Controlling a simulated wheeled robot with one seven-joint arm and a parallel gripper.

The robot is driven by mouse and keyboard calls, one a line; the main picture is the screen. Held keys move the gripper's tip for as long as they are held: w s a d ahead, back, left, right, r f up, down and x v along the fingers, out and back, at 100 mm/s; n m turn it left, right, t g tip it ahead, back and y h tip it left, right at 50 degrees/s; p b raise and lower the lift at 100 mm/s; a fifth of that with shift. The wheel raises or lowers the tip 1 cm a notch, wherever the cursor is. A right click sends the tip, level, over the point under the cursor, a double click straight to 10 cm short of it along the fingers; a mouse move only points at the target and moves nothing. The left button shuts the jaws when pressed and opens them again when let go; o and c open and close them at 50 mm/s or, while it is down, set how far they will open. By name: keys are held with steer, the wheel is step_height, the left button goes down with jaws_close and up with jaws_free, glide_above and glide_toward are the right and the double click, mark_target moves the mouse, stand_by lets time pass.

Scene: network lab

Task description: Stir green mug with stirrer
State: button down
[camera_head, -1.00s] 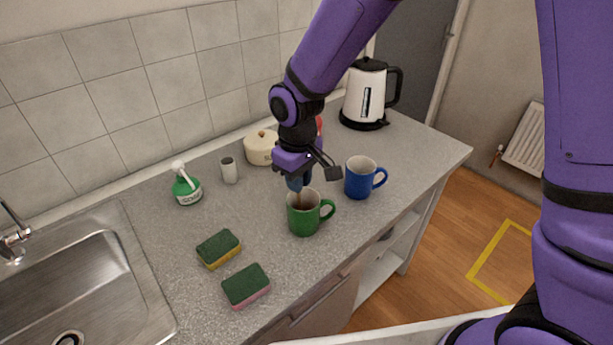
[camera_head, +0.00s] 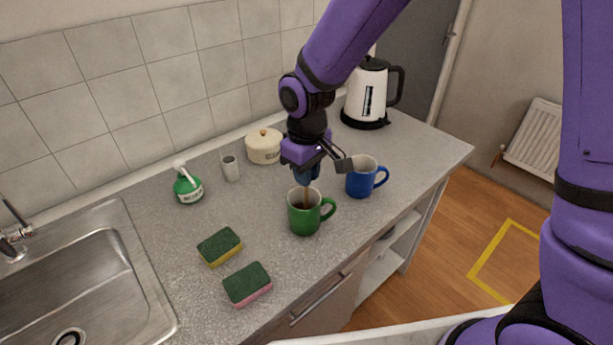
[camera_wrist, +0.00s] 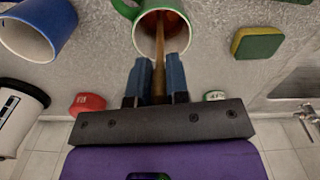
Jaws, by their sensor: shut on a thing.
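The green mug (camera_head: 304,219) stands upright on the counter, its handle to the right; in the wrist view its rim (camera_wrist: 137,38) shows at the top. My gripper (camera_head: 306,180) is above the mug, pointing down. In the wrist view my gripper (camera_wrist: 159,82) is shut on a brown wooden stirrer (camera_wrist: 160,45). The stirrer's lower end goes inside the mug, where dark brown contents show. The stirrer (camera_head: 306,194) is also seen in the head view between the fingers and the mug. Its tip is hidden inside the mug.
A blue mug (camera_head: 361,181) stands close to the right of the green mug. Two sponges (camera_head: 219,248) (camera_head: 247,285) lie front left, beside the sink (camera_head: 85,275).

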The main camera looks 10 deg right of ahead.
steer(key=shift+r, duration=4.05)
